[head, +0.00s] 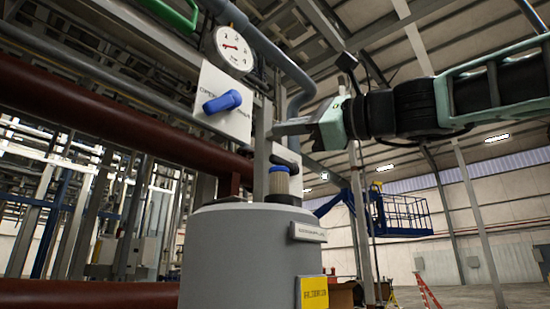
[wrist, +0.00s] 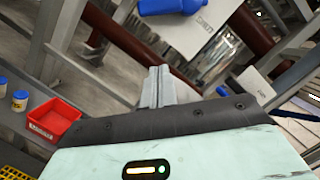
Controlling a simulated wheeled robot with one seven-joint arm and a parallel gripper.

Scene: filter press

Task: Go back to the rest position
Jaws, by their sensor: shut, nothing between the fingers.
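My gripper (head: 275,130) reaches in from the right in the head view, its fingertips beside a grey upright post and to the right of the white panel (head: 217,127). The panel carries a blue handle (head: 222,102). In the wrist view my gripper (wrist: 157,72) has its fingers together with nothing between them. The blue handle (wrist: 172,5) shows at the top edge of the wrist view, apart from the fingers. The panel's lettering is partly hidden by the handle.
A grey tank (head: 240,250) stands below, with a blue-capped jar (head: 279,182) on top. A round gauge (head: 233,48) sits above the panel. Dark red pipes (head: 100,108) run at left. The wrist view shows a red bin (wrist: 54,119) and small jars (wrist: 20,99). Open floor lies at right.

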